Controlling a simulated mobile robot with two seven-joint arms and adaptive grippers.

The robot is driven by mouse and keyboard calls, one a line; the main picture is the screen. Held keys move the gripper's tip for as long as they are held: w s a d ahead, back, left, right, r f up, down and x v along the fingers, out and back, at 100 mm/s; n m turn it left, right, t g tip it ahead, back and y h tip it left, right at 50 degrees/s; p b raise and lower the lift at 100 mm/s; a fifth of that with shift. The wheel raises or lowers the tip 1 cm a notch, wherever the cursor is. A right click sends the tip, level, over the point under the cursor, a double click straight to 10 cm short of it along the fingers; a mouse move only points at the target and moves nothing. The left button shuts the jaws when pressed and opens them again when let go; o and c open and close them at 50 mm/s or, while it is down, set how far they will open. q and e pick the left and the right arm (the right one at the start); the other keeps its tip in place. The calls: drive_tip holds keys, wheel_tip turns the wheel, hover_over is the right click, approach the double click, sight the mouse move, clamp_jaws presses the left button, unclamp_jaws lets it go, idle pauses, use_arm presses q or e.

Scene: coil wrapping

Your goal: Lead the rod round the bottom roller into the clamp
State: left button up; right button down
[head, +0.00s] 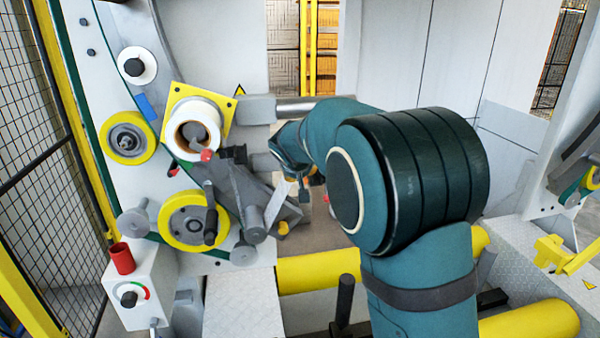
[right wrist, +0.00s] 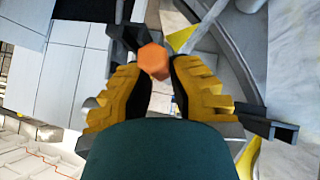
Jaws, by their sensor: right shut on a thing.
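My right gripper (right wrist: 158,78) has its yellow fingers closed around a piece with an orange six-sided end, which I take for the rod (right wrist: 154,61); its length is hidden. In the head view my right gripper (head: 304,188) is small and partly hidden by my teal arm, just right of the grey mechanism. The lower roller (head: 180,222), yellow-rimmed, sits low on the machine's face, left of the gripper. A dark grey jaw-like assembly (head: 247,188), perhaps the clamp, lies between them. I cannot tell whether the rod touches the roller or clamp. My left gripper is not in view.
A white spool on a yellow plate (head: 228,103) and another yellow roller (head: 129,138) are above. A grey bar (head: 300,110) sticks out behind my arm. A control box (head: 140,290) stands lower left; a yellow cylinder (head: 318,270) lies below. Mesh fencing (head: 35,190) bounds the left.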

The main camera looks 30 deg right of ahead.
drive_tip(key=d, duration=0.2)
drive_tip(key=s+d, duration=0.1)
drive_tip(key=d, duration=0.1)
drive_tip(key=shift+s+d+f+b, duration=0.2)
drive_tip(key=shift+d+b, duration=0.1)
drive_tip(key=shift+d, duration=0.1)
idle(0.4)
idle(0.5)
drive_tip(key=shift+b, duration=0.3)
drive_tip(key=shift+f+b, duration=1.9)
drive_tip(key=shift+f, duration=0.05)
